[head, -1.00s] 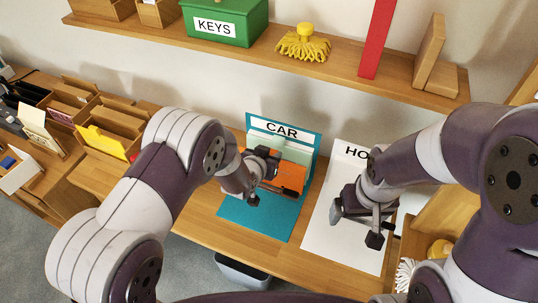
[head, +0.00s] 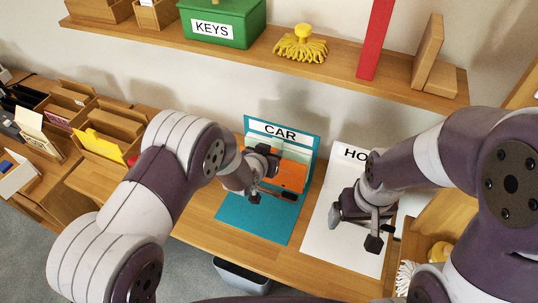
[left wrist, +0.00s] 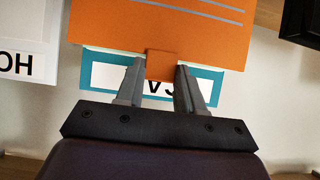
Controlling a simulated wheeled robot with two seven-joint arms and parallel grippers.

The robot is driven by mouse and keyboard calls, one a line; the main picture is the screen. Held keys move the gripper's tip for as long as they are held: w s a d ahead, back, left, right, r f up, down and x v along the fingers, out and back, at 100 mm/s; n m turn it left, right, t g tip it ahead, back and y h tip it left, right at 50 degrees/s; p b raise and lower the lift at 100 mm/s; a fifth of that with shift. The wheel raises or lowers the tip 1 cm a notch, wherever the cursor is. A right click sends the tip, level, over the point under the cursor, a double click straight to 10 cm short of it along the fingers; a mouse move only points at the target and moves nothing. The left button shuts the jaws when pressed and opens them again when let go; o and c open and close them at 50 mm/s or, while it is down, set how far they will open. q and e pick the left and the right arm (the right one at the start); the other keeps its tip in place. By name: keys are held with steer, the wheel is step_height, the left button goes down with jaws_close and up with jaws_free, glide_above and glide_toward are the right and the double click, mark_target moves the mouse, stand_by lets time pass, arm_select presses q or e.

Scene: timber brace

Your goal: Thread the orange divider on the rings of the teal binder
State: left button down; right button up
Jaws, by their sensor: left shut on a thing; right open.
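The teal binder (head: 248,217) stands open on the desk, one cover lying flat and the other upright with a CAR label. The orange divider (head: 292,176) is upright in front of the binder's back cover. My left gripper (head: 274,168) is shut on the divider's tab; the left wrist view shows the orange divider (left wrist: 165,25) with its tab between the fingers (left wrist: 160,68). The binder's rings are hidden, so I cannot tell whether the divider is on them. My right gripper (head: 355,226) is open and empty above the white binder (head: 318,222), right of the teal one.
A shelf (head: 230,58) above the desk holds a green KEYS box (head: 222,22), a yellow mop head (head: 301,44), a red upright piece (head: 376,38) and wooden blocks (head: 428,60). Wooden file boxes (head: 112,125) stand at left. A grey bin (head: 242,275) is below the desk's front edge.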

arm_select(q)
steer(key=shift+w+d+b, duration=0.35)
steer(key=shift+w+b, duration=0.15)
steer(key=shift+w, duration=0.25)
stand_by(0.9)
steer(key=shift+r+p, duration=0.1)
steer(key=shift+p, duration=0.55)
steer(key=shift+g, duration=0.3)
stand_by(0.7)
steer(key=shift+c, duration=0.7)
jaws_free()
steer(key=shift+w, duration=0.1)
